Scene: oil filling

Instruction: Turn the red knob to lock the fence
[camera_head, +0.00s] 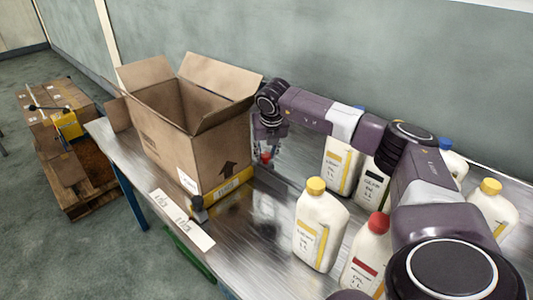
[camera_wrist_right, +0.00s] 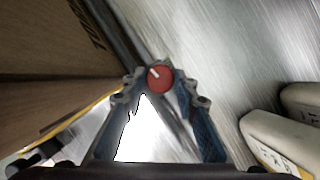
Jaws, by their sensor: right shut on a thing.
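The red knob (camera_wrist_right: 160,78) is round with a pale mark on its top. In the wrist view it sits between the fingertips of my right gripper (camera_wrist_right: 158,82), which are shut on it from both sides. In the head view the right gripper (camera_head: 267,146) points down beside the box's right side, with the red knob (camera_head: 265,157) just showing at its tips. A dark bar (camera_wrist_right: 113,32) runs along the box edge toward the knob; I cannot tell for sure that it is the fence. My left gripper is in neither view.
An open cardboard box (camera_head: 205,150) stands on the metal table (camera_head: 255,235), with a yellow strip (camera_head: 228,191) along its base. White bottles, including a yellow-capped one (camera_head: 318,225) and a red-capped one (camera_head: 366,258), stand on the right. A pallet (camera_head: 90,195) is on the floor left.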

